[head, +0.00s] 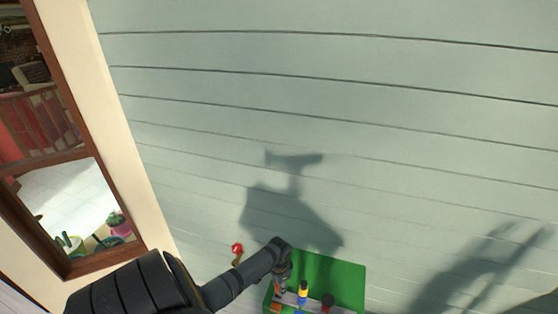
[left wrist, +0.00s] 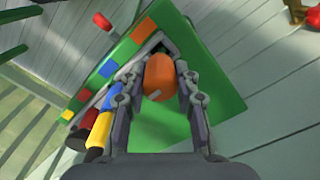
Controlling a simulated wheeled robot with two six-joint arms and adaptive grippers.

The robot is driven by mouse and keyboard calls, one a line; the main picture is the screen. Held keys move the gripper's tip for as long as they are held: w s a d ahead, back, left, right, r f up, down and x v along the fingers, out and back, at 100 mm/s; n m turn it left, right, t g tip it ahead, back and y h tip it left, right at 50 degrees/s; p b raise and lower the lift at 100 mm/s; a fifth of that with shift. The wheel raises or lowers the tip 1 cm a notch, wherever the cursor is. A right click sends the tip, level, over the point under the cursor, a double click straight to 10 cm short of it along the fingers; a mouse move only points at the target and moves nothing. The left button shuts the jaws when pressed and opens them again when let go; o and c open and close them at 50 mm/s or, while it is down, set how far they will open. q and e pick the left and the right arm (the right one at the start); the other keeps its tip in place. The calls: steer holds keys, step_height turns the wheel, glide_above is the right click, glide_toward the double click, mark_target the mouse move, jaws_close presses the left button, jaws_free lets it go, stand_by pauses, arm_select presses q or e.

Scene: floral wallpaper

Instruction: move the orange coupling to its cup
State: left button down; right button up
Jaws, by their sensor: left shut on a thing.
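My left gripper (head: 281,278) is over the left part of a green board (head: 345,284). In the left wrist view its two fingers (left wrist: 160,72) are shut on the orange coupling (left wrist: 160,80), a rounded orange piece held between the fingertips. The board also shows in the left wrist view (left wrist: 222,82). An orange square (left wrist: 144,30) marks one end of its row of coloured squares. I cannot make out the orange cup; the gripper and coupling hide part of the board. My right gripper is not in view.
A blue-and-yellow piece (left wrist: 102,130) and a dark red-and-black piece (left wrist: 84,134) stand beside the fingers. A red-topped piece (head: 237,248) lies off the board to its left. A window (head: 70,190) is at the far left; pale planks behind the board are clear.

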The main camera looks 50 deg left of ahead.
arm_select(q)
steer(key=shift+f+b, duration=1)
steer(key=shift+f, duration=0.55)
steer(key=c, duration=0.9)
jaws_free()
steer(key=shift+r, duration=0.1)
step_height(320, 180, up, 12)
steer(key=shift+f, duration=0.1)
steer(key=shift+d, duration=0.1)
